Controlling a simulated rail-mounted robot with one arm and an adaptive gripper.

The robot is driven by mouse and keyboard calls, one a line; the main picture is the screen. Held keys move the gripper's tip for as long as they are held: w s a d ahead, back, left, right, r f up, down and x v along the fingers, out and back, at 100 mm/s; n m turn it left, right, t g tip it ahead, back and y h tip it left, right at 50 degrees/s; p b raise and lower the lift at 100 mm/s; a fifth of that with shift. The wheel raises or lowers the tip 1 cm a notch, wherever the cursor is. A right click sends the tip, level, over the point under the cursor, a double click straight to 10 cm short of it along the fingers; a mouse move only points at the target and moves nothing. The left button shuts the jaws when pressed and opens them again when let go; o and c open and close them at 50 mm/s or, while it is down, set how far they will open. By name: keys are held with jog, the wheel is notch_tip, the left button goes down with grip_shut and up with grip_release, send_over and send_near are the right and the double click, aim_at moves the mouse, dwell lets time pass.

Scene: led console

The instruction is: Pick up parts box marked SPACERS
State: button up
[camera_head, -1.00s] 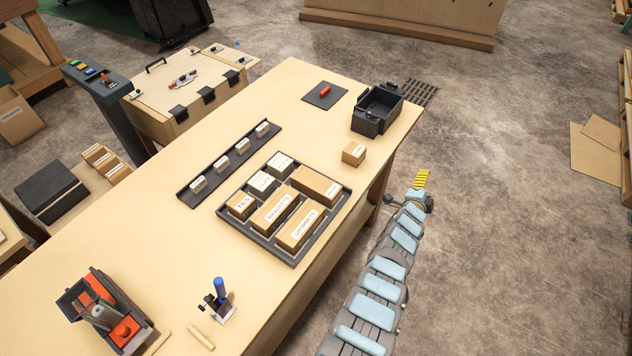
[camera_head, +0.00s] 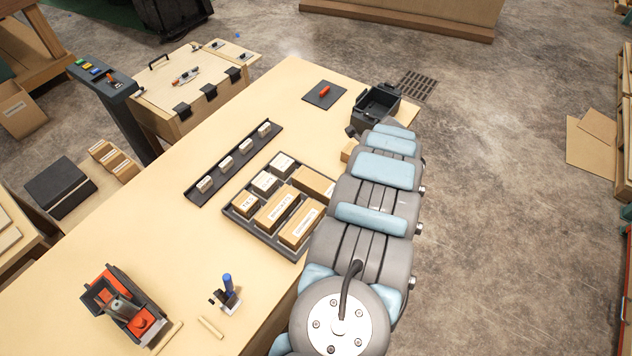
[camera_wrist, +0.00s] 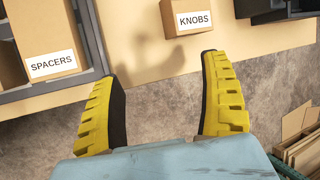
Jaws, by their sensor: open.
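The SPACERS box (camera_wrist: 41,38) is a cardboard box with a white label, at the upper left of the wrist view. It sits in a corner compartment of the dark tray (camera_wrist: 95,45). In the head view it appears to be the long box (camera_head: 313,182) at the tray's right end, partly behind my arm, its label not readable. My gripper (camera_wrist: 163,78) has yellow ribbed fingers, spread open and empty. It is near the table edge, to the right of the SPACERS box in the wrist view and apart from it. My arm hides the gripper in the head view.
A small KNOBS box (camera_wrist: 188,15) stands on the table beyond the fingers. A dark bin (camera_head: 377,102) stands behind it. Other labelled boxes (camera_head: 276,209) fill the tray. A dark rail (camera_head: 228,163) with several white pieces lies left of the tray.

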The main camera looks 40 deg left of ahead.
jog(key=s+a+r+m+g+p, duration=0.15)
jog(key=s+r+g, duration=0.25)
jog(key=s+r, duration=0.6)
jog(key=b, duration=0.1)
send_over(316, 182)
jog(key=d, duration=0.2)
jog(key=shift+w+f, duration=0.15)
jog(key=shift+f, duration=5.2)
jog(key=shift+a+f, duration=0.2)
jog(key=shift+f, duration=0.45)
jog(key=shift+a+f, duration=0.1)
jog(key=shift+f, duration=0.05)
jog(key=shift+f, duration=0.15)
